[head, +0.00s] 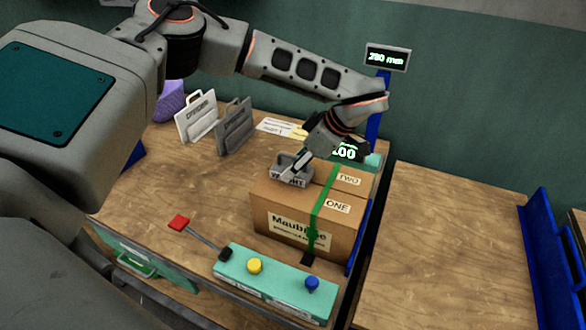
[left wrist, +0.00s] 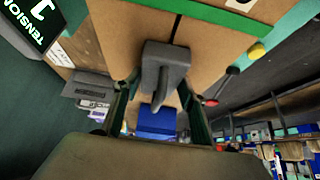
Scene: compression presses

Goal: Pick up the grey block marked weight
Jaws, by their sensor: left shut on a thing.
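The grey block marked weight (head: 290,180) is at the top left of a brown carton (head: 280,212), with its lettering facing the front. My left gripper (head: 299,160) reaches down from behind and is shut on the block's raised handle. In the left wrist view the block (left wrist: 165,62) lies between the two fingers of my gripper (left wrist: 160,95), over the brown carton top. I cannot tell whether the block touches the carton or hangs just above it. My right gripper is in neither view.
A green strap (head: 322,205) runs over the carton. A teal control panel (head: 275,284) with yellow and blue knobs and a red-tipped lever (head: 179,222) stands in front. White (head: 197,117) and grey plates (head: 234,127) stand behind left. The right wooden table (head: 440,250) is clear.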

